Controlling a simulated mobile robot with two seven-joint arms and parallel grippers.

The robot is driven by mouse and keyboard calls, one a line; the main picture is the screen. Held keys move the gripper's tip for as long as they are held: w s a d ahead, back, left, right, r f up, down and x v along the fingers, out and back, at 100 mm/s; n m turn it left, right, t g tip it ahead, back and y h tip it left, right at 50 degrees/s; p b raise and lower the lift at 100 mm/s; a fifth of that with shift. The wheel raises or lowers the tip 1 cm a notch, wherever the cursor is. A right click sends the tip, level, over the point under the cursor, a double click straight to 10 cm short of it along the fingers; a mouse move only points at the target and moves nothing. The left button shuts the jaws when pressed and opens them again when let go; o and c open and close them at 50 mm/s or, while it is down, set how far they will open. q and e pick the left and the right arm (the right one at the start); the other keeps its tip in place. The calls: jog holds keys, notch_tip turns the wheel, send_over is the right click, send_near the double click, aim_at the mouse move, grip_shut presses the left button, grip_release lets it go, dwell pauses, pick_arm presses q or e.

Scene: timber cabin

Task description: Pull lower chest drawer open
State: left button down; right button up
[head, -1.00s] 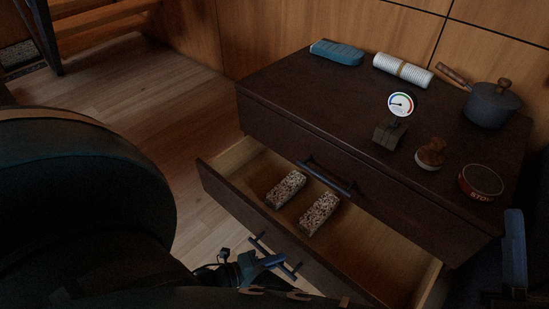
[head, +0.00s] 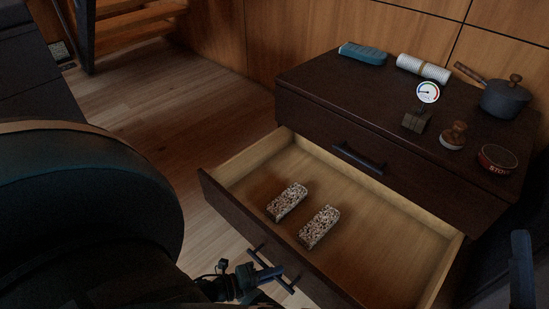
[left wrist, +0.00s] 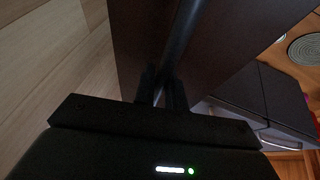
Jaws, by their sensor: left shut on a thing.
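The dark brown chest's lower drawer (head: 450,262) is pulled well out, showing its pale wooden inside. Two speckled blocks (head: 287,202) (head: 319,227) lie on its floor. My left gripper (head: 271,273) is at the bar handle (head: 256,251) on the drawer's front and is shut on it. In the left wrist view, the dark handle bar (left wrist: 183,30) runs between the fingertips (left wrist: 162,88), beside the drawer front (left wrist: 139,35). The upper drawer with its own handle (head: 358,159) is closed. A bluish part of mine shows at the right edge; its jaws cannot be made out.
On the chest top (head: 340,90) stand a blue packet (head: 363,54), a white roll (head: 423,68), a gauge (head: 428,93), a wooden-knobbed item (head: 453,136), a round tin (head: 497,159) and a lidded pot (head: 504,98). Clear floor (head: 170,125) lies left of the chest.

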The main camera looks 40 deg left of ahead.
pick_arm(q)
jog(key=shift+s, duration=0.4)
pick_arm(e)
jog(key=shift+s+f, duration=0.1)
jog(key=shift+s, duration=0.25)
pick_arm(q)
jog(key=c, duration=1.5)
grip_release()
jog(key=shift+o, duration=0.2)
